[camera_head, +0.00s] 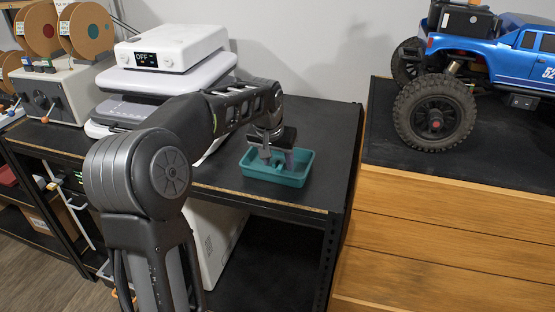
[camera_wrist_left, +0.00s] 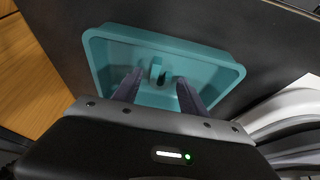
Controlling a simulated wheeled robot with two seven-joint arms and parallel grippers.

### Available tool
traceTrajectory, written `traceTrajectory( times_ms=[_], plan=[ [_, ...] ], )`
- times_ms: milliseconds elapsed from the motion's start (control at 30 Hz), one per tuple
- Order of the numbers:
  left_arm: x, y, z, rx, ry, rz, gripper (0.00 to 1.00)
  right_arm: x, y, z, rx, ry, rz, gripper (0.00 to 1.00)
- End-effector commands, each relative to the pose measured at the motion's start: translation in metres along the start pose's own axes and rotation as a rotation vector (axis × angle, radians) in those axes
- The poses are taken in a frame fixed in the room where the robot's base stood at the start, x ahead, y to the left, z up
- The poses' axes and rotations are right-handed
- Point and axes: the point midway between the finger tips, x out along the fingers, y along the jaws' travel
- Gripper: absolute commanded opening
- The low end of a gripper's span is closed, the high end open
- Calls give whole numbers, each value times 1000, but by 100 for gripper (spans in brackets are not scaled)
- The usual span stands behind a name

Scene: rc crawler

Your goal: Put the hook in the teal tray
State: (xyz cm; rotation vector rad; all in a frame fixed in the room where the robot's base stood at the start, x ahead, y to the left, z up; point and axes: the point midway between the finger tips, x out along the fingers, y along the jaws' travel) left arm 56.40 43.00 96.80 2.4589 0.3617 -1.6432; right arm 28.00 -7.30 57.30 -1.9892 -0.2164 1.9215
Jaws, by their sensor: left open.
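The teal tray (camera_head: 290,181) sits on the black bench top near its right front corner. In the left wrist view the tray (camera_wrist_left: 218,68) lies below my gripper. My left gripper (camera_head: 273,158) points down at the tray, its fingertips over or inside it; the exact height is hard to tell. In the wrist view my left gripper (camera_wrist_left: 159,77) is open. A small upright teal piece (camera_wrist_left: 155,68) with a dark part beside it shows between the fingers, inside the tray outline. It may be the hook, but its shape is unclear. My right gripper is out of view.
A white device (camera_head: 172,48) with a display stands behind my left arm. Filament spools (camera_head: 88,29) are at the far left. A blue crawler truck (camera_head: 500,55) stands on a dark mat over the wooden drawers (camera_head: 440,230) at right. Bench top around the tray is clear.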

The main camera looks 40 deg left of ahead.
Motion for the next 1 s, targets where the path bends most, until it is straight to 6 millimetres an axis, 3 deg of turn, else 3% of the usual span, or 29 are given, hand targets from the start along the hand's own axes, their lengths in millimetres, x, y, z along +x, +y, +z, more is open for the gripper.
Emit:
traceTrajectory(
  times_ms=[267,733,1000],
  plan=[
    [-18,0,-2,0,4,1,50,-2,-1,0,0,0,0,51],
    [-108,0,-2,0,3,0,50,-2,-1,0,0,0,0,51],
    [-123,0,-1,0,-1,0,50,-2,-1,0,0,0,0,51]
  ],
)
